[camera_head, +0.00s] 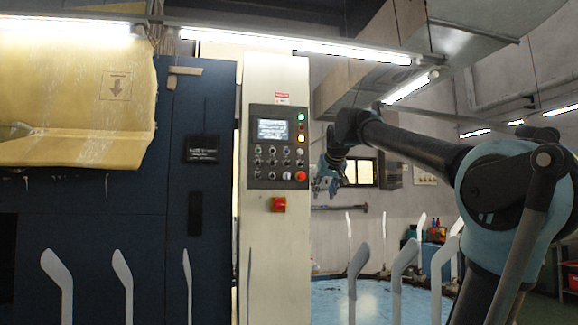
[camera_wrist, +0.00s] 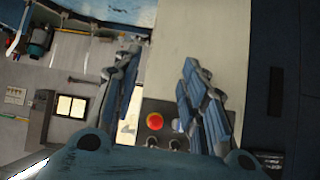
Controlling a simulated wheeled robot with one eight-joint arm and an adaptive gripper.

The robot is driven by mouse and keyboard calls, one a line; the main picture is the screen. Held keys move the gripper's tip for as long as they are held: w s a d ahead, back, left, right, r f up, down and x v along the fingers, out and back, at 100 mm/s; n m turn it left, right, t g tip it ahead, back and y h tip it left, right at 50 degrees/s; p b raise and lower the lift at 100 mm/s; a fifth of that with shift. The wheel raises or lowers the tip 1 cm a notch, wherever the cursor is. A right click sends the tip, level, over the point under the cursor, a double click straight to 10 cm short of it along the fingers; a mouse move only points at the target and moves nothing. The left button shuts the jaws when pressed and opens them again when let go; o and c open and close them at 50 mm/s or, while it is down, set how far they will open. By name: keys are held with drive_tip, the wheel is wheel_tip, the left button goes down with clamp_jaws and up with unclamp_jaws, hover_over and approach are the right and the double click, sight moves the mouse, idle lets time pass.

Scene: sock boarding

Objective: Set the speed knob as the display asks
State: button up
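The control panel (camera_head: 251,160) is a dark plate on a cream column, with a small lit display (camera_head: 272,129) whose text is too small to read. Rows of small knobs (camera_head: 272,162) sit below the display; I cannot tell which is the speed knob. A red round button (camera_head: 300,176) is at the panel's lower right. My gripper (camera_head: 328,175) is just right of the column, apart from the panel.
A red switch (camera_head: 279,204) is on the column below the panel. Colored lamps or buttons (camera_head: 301,128) line the panel's right edge. White sock-board shapes (camera_head: 123,275) stand in front of the dark blue machine (camera_head: 205,245) and at right.

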drive_tip(key=w+a+r+n+t+y, duration=0.1)
drive_tip(key=w+a+r, duration=0.25)
drive_tip(key=r, duration=0.65)
drive_tip(key=w+a+r+t+y, duration=0.15)
drive_tip(key=a+r, duration=0.35)
drive_tip(key=r, duration=0.5)
approach(288, 162)
drive_tip(key=x, duration=0.8)
drive_tip(key=shift+w+f, duration=0.2)
drive_tip(key=shift+w, duration=0.1)
